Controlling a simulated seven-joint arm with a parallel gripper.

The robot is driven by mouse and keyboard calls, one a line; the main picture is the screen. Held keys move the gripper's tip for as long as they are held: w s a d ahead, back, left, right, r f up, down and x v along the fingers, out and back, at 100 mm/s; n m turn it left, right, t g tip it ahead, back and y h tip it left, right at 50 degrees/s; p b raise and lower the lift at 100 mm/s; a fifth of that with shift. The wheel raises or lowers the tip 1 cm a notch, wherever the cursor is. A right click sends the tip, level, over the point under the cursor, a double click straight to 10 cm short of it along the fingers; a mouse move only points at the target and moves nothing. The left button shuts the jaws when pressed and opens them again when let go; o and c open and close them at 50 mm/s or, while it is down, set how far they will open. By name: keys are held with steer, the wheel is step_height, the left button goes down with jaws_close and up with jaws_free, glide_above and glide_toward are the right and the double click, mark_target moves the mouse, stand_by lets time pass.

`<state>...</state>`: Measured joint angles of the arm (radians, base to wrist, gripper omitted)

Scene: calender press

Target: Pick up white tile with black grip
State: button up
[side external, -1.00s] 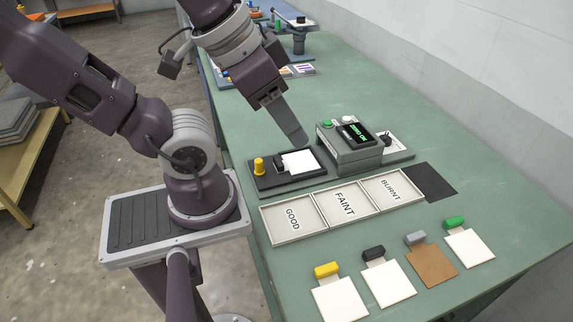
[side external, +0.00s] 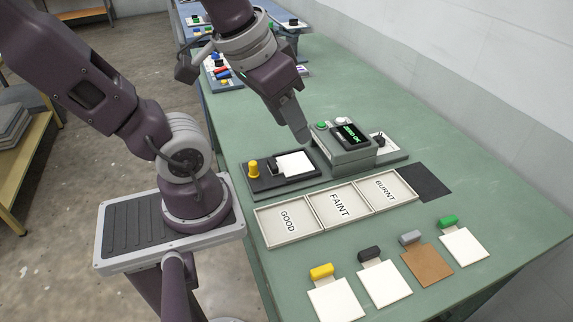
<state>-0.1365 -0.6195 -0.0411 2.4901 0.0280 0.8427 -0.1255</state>
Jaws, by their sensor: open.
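A white tile (side external: 384,285) with a black grip (side external: 370,254) lies flat on the green table, second from the left in the front row. Another white tile (side external: 294,163) lies on the dark tray beside the press, with a dark block at its left edge; I cannot tell whether that block is a grip. My gripper (side external: 305,138) is open and points down above the back of the dark tray, next to the press, well away from the front row. Its fingers overlap in this view and their gap is hidden.
The row also holds tiles with yellow (side external: 321,271), grey (side external: 411,238) and green (side external: 448,221) grips. Empty trays marked GOOD (side external: 289,222), FAINT (side external: 338,204) and BURNT (side external: 386,188) lie behind it. The press (side external: 345,152) displays green text. A yellow knob (side external: 253,168) stands on the dark tray.

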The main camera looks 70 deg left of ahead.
steer(key=w+a+f+n+g+y, duration=0.1)
steer(key=w+a+f+n+g, duration=0.25)
steer(key=a+f+n, duration=0.35)
steer(key=n+g+h, duration=0.1)
steer(key=n+h, duration=0.1)
steer(key=n, duration=0.7)
glide_above(274, 166)
step_height(274, 166, down, 10)
steer(key=shift+a+f, duration=0.15)
step_height(274, 166, down, 6)
steer(key=shift+r, duration=0.2)
jaws_close()
